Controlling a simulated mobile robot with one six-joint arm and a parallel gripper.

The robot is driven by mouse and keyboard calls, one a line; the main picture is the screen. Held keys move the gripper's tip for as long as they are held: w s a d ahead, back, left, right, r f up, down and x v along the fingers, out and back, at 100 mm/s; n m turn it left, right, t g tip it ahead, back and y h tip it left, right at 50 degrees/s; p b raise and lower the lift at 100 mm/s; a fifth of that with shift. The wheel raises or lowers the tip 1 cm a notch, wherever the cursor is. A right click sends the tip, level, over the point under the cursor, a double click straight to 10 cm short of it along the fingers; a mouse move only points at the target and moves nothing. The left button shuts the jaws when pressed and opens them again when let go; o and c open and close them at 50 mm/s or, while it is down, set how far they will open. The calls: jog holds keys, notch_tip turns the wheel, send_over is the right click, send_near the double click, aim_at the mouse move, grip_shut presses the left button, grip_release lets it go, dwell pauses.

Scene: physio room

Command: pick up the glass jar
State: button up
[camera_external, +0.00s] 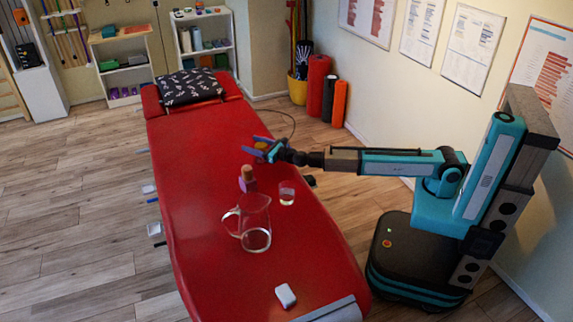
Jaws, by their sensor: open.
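My gripper (252,144) is open above the far-middle part of the red treatment table, its blue fingers pointing left. A small orange-yellow thing (262,146) shows between or just behind the fingers; it may be the glass jar, but it is too small and covered to tell, and I cannot tell whether the fingers touch it. Nearer on the table stand a clear glass jug (256,215) with a handle, a small drinking glass (287,194) with some liquid, and a pinkish bottle (248,184) with a cork-like top. All three stand upright, apart from my gripper.
The red table (190,150) is clear along its left side and far half. A patterned dark pillow (190,87) lies at its far end. A small white object (285,295) lies near the front. Rolled mats (318,87) stand by the wall, beyond my arm.

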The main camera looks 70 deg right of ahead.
dwell(0.4)
grip_shut()
jog(key=shift+r, duration=0.1)
notch_tip(320, 180, up, 18)
jog(key=p, duration=0.6)
dwell(0.3)
dwell(0.5)
